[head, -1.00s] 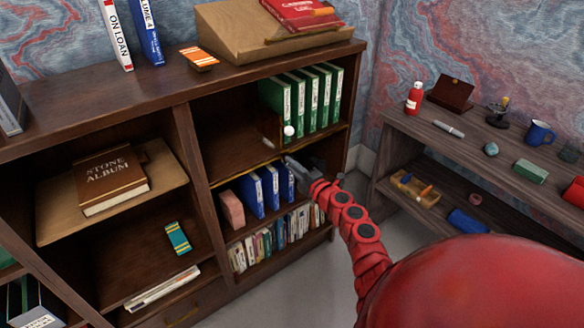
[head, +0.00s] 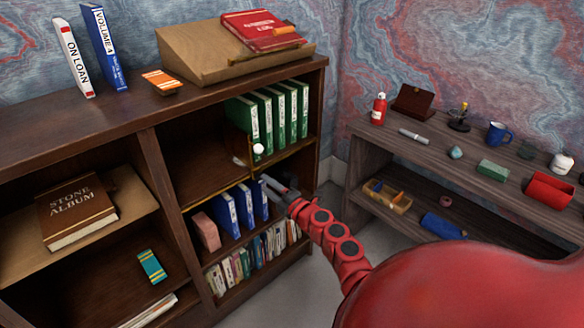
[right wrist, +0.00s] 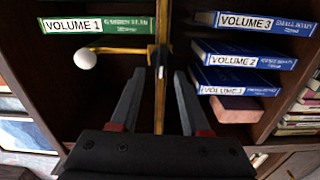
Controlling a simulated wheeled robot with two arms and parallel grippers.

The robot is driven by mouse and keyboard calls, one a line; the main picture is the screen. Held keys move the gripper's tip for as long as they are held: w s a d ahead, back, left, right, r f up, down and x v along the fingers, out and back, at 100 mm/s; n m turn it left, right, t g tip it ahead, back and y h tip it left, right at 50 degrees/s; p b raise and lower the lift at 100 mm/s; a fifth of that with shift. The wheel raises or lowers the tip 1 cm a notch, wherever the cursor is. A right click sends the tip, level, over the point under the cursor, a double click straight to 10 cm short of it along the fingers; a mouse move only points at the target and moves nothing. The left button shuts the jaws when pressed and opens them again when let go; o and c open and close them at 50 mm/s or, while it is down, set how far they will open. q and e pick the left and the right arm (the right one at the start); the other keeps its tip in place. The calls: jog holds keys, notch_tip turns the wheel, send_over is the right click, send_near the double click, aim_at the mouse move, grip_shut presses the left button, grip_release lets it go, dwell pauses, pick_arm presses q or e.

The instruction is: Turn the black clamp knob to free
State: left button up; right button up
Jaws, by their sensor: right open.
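A brass rail (right wrist: 161,60) runs along the shelf edge straight ahead of my right gripper. A brass arm with a white ball (right wrist: 85,59) sticks out from it to the left; the ball also shows in the head view (head: 258,149). A small dark part (right wrist: 151,56) sits where arm and rail meet; I cannot tell whether it is the black clamp knob. My right gripper (right wrist: 157,78) is open and empty, its fingers either side of the rail in the picture, apparently short of it. In the head view it (head: 270,183) is below and right of the ball. My left gripper is not in view.
Green binders (head: 275,118) stand above the rail and blue volumes (head: 243,205) below, beside a pinkish block (head: 206,231). The wooden bookcase (head: 150,165) surrounds them. A side table (head: 370,135) at right holds a red bottle (head: 379,108), a blue mug (head: 499,134) and other small items.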

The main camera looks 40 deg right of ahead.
jog(key=s, duration=1.5)
jog(key=shift+s+f, duration=0.1)
